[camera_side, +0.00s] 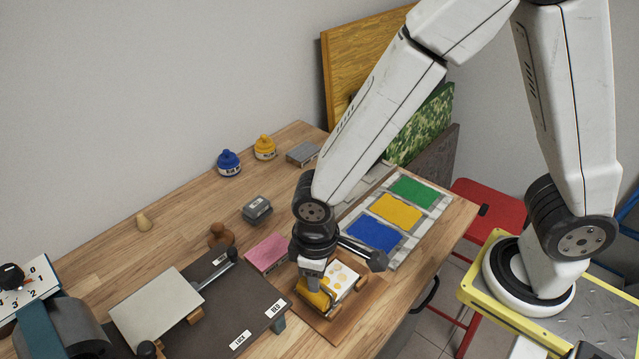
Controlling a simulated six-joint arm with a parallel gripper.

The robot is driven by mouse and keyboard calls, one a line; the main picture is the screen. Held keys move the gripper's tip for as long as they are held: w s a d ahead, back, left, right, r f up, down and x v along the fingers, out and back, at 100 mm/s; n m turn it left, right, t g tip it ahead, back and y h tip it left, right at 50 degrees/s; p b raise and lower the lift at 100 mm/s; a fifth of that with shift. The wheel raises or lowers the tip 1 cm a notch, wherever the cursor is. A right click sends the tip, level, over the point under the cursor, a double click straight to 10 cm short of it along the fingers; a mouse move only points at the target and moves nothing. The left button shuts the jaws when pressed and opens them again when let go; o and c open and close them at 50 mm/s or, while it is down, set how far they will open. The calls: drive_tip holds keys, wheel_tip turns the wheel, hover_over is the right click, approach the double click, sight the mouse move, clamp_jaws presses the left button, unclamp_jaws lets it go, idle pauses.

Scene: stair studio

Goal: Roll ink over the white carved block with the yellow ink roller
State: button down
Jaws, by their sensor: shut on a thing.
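The white carved block (345,282) lies on a wooden board (372,293) near the front of the table. Its face is white with several yellow-orange spots. My gripper (311,283) points down at the block's left end and is shut on the yellow ink roller (316,299). The yellow part of the roller shows below my gripper, at or on the block's left edge. I cannot tell whether it touches the face. The roller's handle and my fingertips are mostly hidden by my wrist.
Blue, yellow and green ink patches (397,210) lie to the right behind the block. A pink block (267,253) is close on the left. A dark press bed (237,300) stands further left. Ink jars (229,164) stand at the back. The table's back-left middle is mostly clear.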

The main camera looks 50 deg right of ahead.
drive_tip(key=shift+r, duration=3.5)
drive_tip(key=shift+f, duration=0.15)
drive_tip(key=shift+f, duration=3)
drive_tip(key=shift+f, duration=0.4)
